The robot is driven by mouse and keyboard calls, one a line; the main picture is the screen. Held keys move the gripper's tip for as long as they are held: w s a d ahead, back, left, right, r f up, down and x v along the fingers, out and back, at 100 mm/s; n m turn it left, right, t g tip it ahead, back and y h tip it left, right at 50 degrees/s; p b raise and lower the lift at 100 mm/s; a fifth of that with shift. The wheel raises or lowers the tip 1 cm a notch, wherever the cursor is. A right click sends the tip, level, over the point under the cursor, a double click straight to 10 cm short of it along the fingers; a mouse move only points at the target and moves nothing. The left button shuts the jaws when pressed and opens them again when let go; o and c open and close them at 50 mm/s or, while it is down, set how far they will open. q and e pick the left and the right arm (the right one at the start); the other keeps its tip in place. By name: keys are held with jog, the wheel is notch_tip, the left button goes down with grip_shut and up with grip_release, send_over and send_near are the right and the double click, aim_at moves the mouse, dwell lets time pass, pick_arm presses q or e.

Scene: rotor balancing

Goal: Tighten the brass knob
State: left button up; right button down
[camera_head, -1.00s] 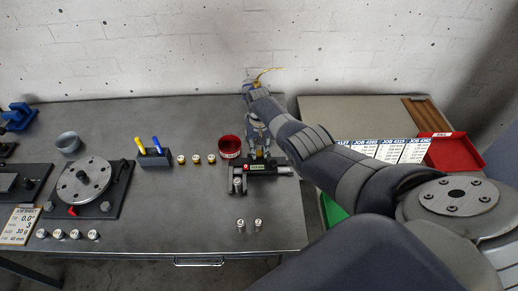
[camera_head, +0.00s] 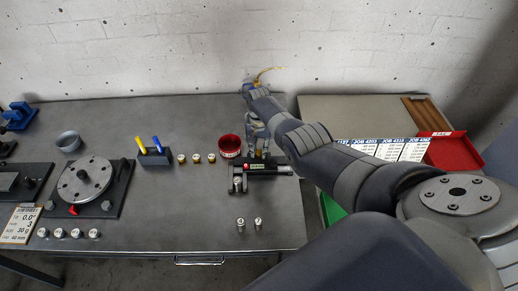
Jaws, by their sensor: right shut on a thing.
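The brass knob (camera_head: 259,154) shows as a small yellow spot on the dark fixture (camera_head: 268,172) at the right part of the grey bench. My right gripper (camera_head: 258,149) reaches down onto it from above and is shut on it. The fingers and wrist hide most of the knob. How far the knob is turned cannot be seen. My left gripper is not in view.
A red bowl (camera_head: 230,146) stands close left of the fixture. Several small brass-and-white weights and a pen block (camera_head: 153,157) lie further left. A round rotor disc (camera_head: 85,180) is at the left. Two silver weights (camera_head: 258,223) stand in front.

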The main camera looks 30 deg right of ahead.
aim_at(259, 152)
jog(key=c, duration=1.3)
grip_release()
notch_tip(259, 152, up, 12)
jog(key=shift+r, duration=0.1)
